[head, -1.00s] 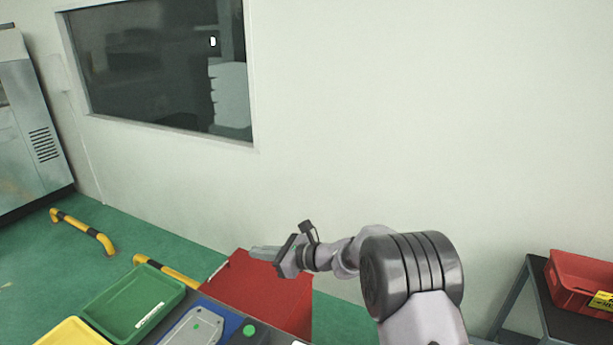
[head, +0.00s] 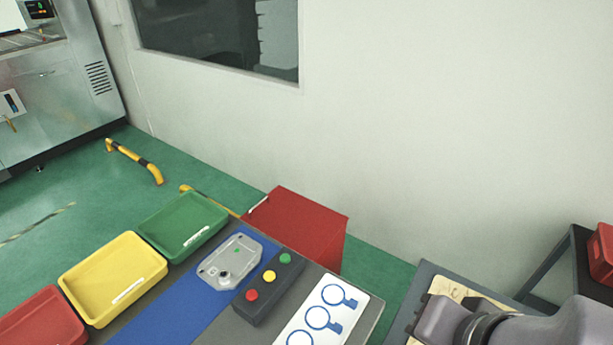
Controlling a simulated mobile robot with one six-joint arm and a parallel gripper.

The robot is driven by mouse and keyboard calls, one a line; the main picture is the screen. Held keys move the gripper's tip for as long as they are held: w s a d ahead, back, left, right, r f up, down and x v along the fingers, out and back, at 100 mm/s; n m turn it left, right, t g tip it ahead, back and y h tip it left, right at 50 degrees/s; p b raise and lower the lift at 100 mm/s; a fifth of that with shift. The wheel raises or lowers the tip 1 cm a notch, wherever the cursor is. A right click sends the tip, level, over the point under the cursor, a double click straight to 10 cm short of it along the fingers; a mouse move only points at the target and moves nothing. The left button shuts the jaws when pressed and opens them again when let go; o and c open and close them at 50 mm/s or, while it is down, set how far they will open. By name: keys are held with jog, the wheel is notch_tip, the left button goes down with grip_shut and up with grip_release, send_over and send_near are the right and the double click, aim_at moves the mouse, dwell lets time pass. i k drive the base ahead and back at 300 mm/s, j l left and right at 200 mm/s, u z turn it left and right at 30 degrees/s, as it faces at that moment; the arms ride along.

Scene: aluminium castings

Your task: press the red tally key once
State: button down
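The red tally key (head: 252,295) is a round red button at the near left end of a dark key box (head: 262,305). A yellow key (head: 269,276) and a green key (head: 285,258) sit on the same box, farther back. Nothing covers the keys. My arm reaches in at the bottom right, well to the right of the key box. I cannot make out the gripper fingers; only arm links show.
A grey casting (head: 215,275) lies on a blue mat (head: 165,322) left of the key box. Green (head: 160,228), yellow (head: 75,280) and red (head: 22,325) trays line the left. A card with blue rings (head: 300,322) lies at right. A red bin (head: 310,228) stands behind.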

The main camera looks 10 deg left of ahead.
aim_at(252, 295)
jog(key=u, duration=1.2)
